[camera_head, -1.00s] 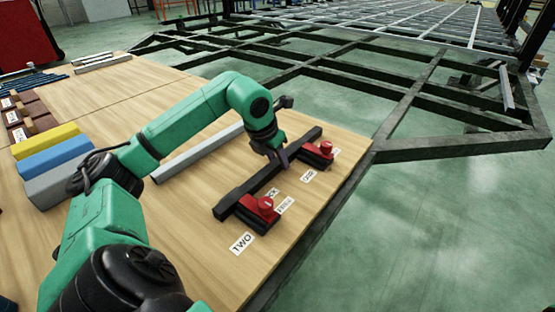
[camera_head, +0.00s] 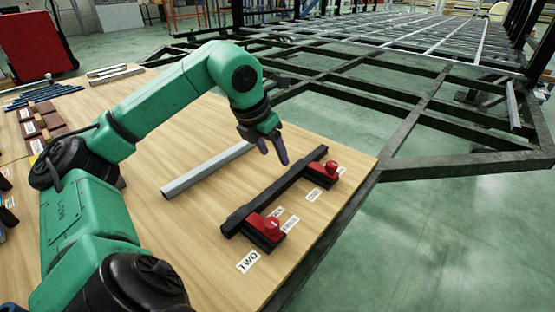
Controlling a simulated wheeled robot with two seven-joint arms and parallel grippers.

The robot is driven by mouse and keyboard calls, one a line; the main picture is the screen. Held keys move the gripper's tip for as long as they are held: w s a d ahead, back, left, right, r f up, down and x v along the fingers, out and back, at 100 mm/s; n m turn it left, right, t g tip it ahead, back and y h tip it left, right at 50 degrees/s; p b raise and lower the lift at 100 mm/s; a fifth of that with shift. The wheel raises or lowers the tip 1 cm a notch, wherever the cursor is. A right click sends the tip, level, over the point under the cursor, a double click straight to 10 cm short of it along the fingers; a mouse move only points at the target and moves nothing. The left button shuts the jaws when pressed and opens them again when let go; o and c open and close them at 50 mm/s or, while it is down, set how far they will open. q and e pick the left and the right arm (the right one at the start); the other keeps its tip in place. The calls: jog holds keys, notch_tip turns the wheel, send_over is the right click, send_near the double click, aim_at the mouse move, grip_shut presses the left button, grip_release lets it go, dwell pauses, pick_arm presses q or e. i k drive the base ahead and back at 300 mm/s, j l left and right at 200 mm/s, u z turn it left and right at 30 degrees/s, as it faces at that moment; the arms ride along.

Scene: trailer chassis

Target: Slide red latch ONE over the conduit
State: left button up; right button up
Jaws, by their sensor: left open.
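Two red latches sit on a black bar (camera_head: 277,190) on the wooden table. The nearer latch (camera_head: 268,226) stands beside a white card reading TWO (camera_head: 248,262). The farther latch (camera_head: 325,170) is at the bar's upper right end, with small cards beside it that I cannot read surely. A grey straight tube (camera_head: 208,170), perhaps the conduit, lies on the table left of the bar. My left gripper (camera_head: 273,157) is open and empty, with its fingers pointing down, above and left of the black bar. Neither latch is touched. My right gripper is out of view.
Brown blocks with cards (camera_head: 42,124) and blue rods (camera_head: 42,95) lie at the table's left. A dark trailer frame (camera_head: 455,165) stands beyond the table's right edge. The table around the grey tube is clear.

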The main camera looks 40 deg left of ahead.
aim_at(331, 168)
jog(key=k+l, duration=0.75)
jog(key=l, duration=0.2)
